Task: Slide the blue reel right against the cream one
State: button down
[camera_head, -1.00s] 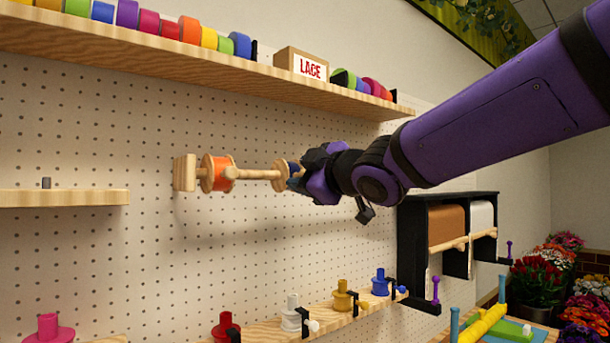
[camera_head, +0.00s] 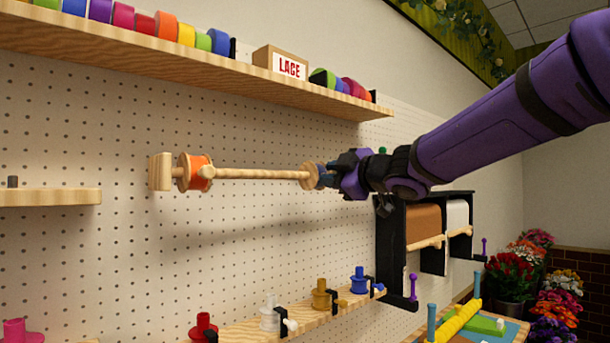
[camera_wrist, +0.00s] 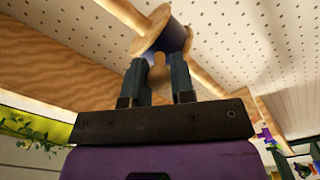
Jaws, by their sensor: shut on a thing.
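My gripper (camera_head: 332,174) is shut on the blue reel (camera_head: 325,177), which sits on a wooden rod (camera_head: 260,174) fixed to the pegboard. In the head view the reel's wooden flange shows at its left and the gripper covers most of its blue part. In the wrist view the blue reel (camera_wrist: 176,38) shows its dark blue core and a round wooden flange at my fingertips (camera_wrist: 160,72). I cannot make out the cream reel; the gripper and arm hide what lies right of the blue reel.
An orange reel (camera_head: 195,173) sits at the rod's left end, with bare rod between it and the blue reel. A shelf (camera_head: 180,62) with ribbon rolls and a LACE box (camera_head: 281,63) runs above. A black-framed paper holder (camera_head: 437,235) stands below right.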

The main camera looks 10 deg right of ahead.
jog(key=w+d, duration=0.5)
jog(key=d, duration=0.3)
jog(key=shift+w+d, duration=0.35)
jog(key=shift+w, duration=0.05)
jog(key=c, duration=1)
grip_release()
jog(key=shift+o, duration=0.2)
jog(key=v, duration=1)
jog(key=shift+s+d, duration=0.25)
jog(key=shift+s, duration=0.1)
